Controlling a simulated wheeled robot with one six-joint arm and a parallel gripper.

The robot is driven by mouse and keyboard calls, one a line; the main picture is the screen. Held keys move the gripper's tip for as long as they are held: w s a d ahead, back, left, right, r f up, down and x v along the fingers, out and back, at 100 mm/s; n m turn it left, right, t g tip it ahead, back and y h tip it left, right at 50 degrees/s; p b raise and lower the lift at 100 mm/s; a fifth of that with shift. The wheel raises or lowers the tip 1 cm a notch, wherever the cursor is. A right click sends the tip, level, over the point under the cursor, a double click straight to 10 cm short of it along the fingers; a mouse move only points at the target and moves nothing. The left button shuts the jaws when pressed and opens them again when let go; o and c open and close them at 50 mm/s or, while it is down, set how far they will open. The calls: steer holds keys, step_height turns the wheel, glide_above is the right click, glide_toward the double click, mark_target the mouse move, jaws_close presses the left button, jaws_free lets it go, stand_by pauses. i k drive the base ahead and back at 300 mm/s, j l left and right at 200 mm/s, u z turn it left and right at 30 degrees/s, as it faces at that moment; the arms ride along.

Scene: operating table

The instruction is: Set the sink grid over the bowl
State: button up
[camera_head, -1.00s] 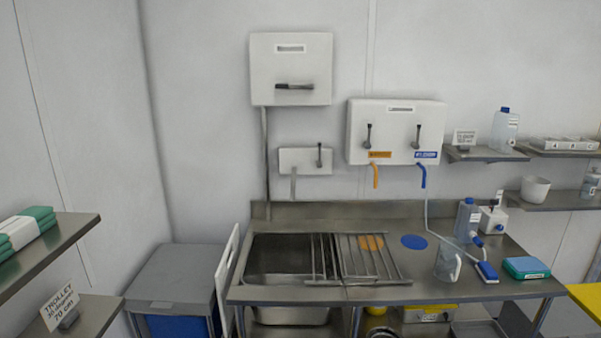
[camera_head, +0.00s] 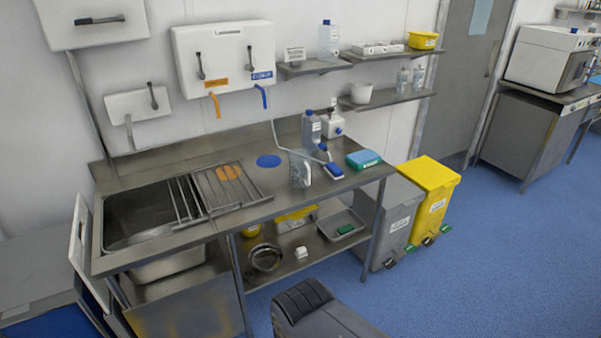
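The sink bowl (camera_head: 138,213) is a steel basin in the left part of the steel bench. The sink grid (camera_head: 219,193) is a barred metal rack lying partly over the bowl's right edge and mostly on the drainer to its right. Most of the bowl is uncovered. An orange disc (camera_head: 229,173) shows through the grid's bars. A dark, ribbed part of my own body shows at the bottom centre, but my gripper's fingers are not visible.
A blue disc (camera_head: 268,161), a clear jug (camera_head: 300,171), a blue brush (camera_head: 333,170) and a blue-green pack (camera_head: 363,160) are on the bench to the right. A white panel (camera_head: 85,245) leans at its left end. Yellow (camera_head: 432,197) and grey (camera_head: 398,218) bins stand right. Blue floor is open in front.

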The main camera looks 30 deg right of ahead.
mark_target(209, 217)
steer(key=i+j, duration=0.3)
steer(key=i, duration=0.2)
steer(key=i+j, duration=0.35)
steer(key=i, duration=0.2)
steer(key=l+z, duration=0.05)
